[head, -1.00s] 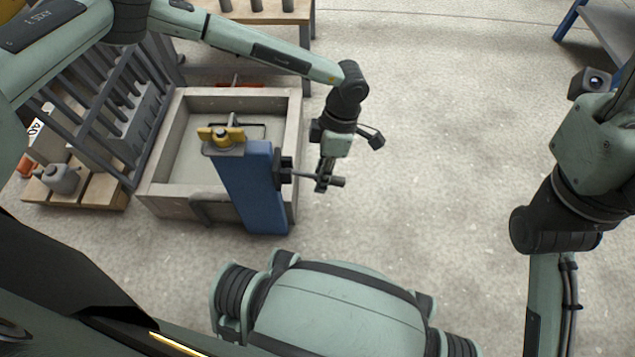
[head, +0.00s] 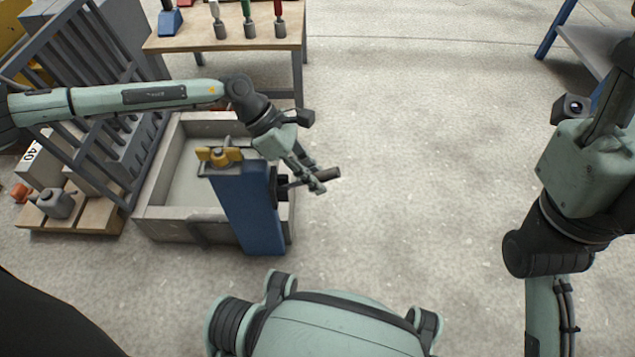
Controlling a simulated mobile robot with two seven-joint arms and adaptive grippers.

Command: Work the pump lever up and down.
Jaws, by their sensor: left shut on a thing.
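The pump is a blue upright post (head: 246,210) with a yellow valve-like fitting (head: 218,157) on top. Its dark lever (head: 328,175) sticks out to the right from a black pivot on the post's side and slopes slightly up in the picture. My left gripper (head: 314,183) comes down from above and is shut on the lever near its outer end. The fingers hide part of the lever bar. My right gripper (head: 612,92) is at the right edge, far from the pump, partly cut off; its fingers are unclear.
A concrete basin (head: 165,223) stands behind the post. A grey rack (head: 95,105) and a pallet with a can (head: 56,203) are on the left. A wooden table (head: 228,42) with several tools is behind.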

